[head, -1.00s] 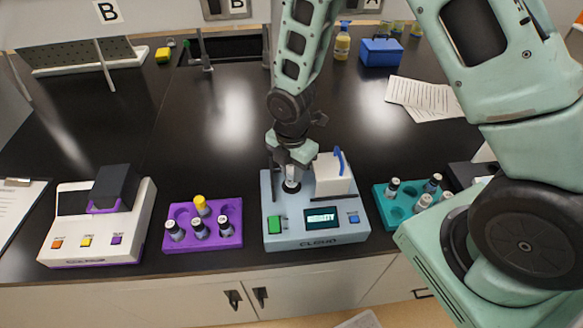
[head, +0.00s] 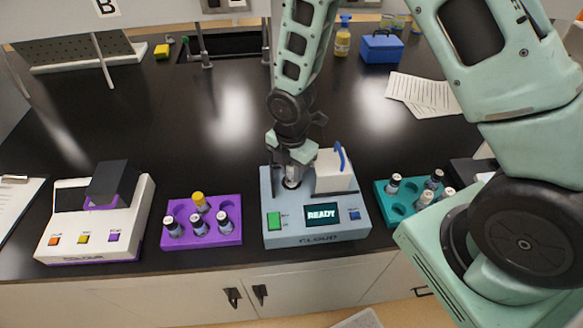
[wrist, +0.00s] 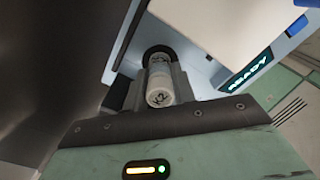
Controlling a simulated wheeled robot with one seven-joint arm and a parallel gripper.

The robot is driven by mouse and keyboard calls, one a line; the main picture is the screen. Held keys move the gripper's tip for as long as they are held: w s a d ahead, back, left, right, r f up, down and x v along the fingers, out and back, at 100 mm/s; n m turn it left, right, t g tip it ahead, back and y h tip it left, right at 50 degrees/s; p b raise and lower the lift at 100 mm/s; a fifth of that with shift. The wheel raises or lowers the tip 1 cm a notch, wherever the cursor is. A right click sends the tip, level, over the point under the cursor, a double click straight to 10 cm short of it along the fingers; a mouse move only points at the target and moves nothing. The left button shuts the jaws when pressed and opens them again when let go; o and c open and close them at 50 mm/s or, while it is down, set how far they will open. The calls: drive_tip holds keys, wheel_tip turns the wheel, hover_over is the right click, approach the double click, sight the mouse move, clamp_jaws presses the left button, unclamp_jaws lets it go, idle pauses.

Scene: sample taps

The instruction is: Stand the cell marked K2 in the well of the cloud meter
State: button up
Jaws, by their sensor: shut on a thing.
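The cloud meter (head: 290,238) is a pale blue box on the front of the bench, and its screen (head: 322,214) reads READY. Its well (head: 291,185) is a dark round opening at the back left of its top; the dark ring (wrist: 155,52) also shows in the wrist view. My gripper (head: 292,170) is directly over the well, pointing down. It is shut on a cell (wrist: 161,92) whose white cap reads K2. The cell looks lined up with the well; how deep its hidden lower end is I cannot tell.
The meter's white lid (head: 334,174) with a blue handle stands open, right of the well. A purple rack (head: 232,238) with several vials stands to the left, a teal rack (head: 398,208) with vials to the right. A white device (head: 75,235) stands far left.

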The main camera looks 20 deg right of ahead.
drive_tip(key=shift+f, duration=0.15)
drive_tip(key=shift+f+b, duration=0.6)
drive_tip(key=o, duration=1.5)
drive_tip(key=shift+w+a, duration=0.1)
drive_tip(key=shift+r, duration=0.15)
